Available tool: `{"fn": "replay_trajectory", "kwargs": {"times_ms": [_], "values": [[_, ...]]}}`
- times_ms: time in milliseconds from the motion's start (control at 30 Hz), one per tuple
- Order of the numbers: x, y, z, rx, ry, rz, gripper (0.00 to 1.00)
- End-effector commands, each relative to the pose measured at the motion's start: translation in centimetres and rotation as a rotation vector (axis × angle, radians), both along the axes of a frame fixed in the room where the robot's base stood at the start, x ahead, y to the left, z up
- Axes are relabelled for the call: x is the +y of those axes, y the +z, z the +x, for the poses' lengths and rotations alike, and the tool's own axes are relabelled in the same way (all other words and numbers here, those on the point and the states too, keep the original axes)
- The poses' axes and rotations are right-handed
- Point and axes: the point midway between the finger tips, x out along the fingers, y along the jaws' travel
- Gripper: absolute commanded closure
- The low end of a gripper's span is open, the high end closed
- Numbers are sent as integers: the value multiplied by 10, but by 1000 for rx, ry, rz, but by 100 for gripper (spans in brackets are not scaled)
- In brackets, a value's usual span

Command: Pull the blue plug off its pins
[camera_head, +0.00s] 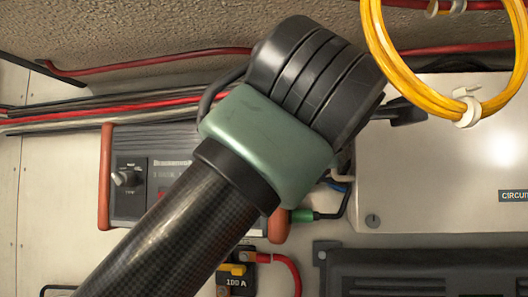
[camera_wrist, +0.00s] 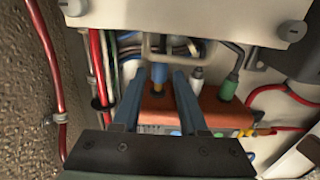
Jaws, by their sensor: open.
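The blue plug (camera_wrist: 158,73) stands on the orange end of a device (camera_wrist: 210,108) in the wrist view, with a brass-coloured part below it. My gripper (camera_wrist: 159,80) is open, with one finger on each side of the blue plug. I cannot tell whether either finger touches it. A white plug (camera_wrist: 196,77) and a green plug (camera_wrist: 228,87) sit to its right on the same orange end. In the head view my arm hides the gripper; the green plug (camera_head: 301,215) shows beside the orange end (camera_head: 278,226).
A pale box (camera_head: 440,160) stands right of the device (camera_head: 145,175). A yellow cable coil (camera_head: 380,45) hangs at upper right. A metal bracket (camera_wrist: 172,48) is close above the blue plug. Red and black cables (camera_wrist: 97,70) run at left.

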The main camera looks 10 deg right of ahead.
Motion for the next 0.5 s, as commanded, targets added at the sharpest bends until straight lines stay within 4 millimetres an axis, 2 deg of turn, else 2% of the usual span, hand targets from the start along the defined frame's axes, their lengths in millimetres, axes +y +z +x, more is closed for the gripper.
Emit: {"fn": "replay_trajectory", "kwargs": {"times_ms": [500], "values": [[14,-1,-35,-1,0,1,57]]}}
